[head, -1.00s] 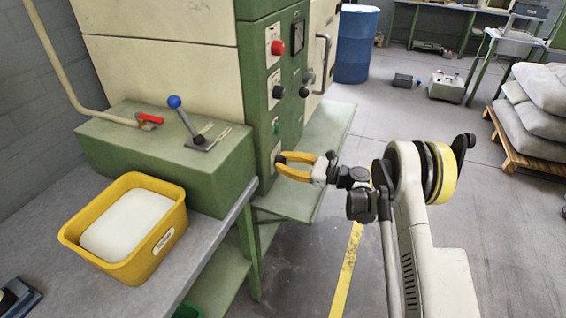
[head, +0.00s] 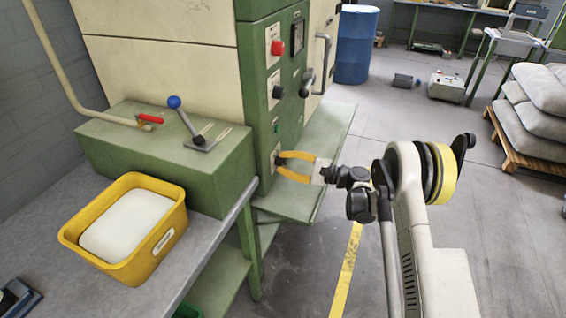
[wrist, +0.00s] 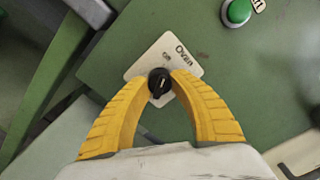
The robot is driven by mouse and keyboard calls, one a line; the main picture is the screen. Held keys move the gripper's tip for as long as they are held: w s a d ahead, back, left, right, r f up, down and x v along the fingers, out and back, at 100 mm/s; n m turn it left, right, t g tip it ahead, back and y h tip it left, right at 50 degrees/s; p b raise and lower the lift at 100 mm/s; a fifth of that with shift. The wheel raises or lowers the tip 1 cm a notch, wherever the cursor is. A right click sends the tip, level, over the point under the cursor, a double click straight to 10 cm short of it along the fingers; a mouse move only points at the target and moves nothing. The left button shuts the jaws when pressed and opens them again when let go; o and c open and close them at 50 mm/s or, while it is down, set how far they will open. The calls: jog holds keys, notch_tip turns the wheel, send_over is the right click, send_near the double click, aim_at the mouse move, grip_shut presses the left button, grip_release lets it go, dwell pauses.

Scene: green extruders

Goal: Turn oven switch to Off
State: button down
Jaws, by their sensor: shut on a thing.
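The oven switch (wrist: 159,84) is a small black knob on a white label plate (wrist: 165,52) marked "Oven" on the green panel. A white mark shows on the knob, tilted in the wrist view. My gripper (wrist: 160,80) has yellow fingers, with the tips closed on the knob from both sides. In the head view my gripper (head: 280,160) meets the lower part of the green machine panel (head: 265,95), and its fingers partly hide the switch there.
A green button (wrist: 238,12) sits near the switch. Above are a red button (head: 277,47) and black knobs. A green shelf (head: 325,135) juts out beside the panel. A yellow bin (head: 165,246) stands on the grey bench at left. The floor at right has free room.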

jog(key=shift+n, duration=0.3)
dwell(0.4)
jog(key=c, duration=1.1)
grip_release()
jog(key=v, duration=1.2)
jog(key=shift+r, duration=0.15)
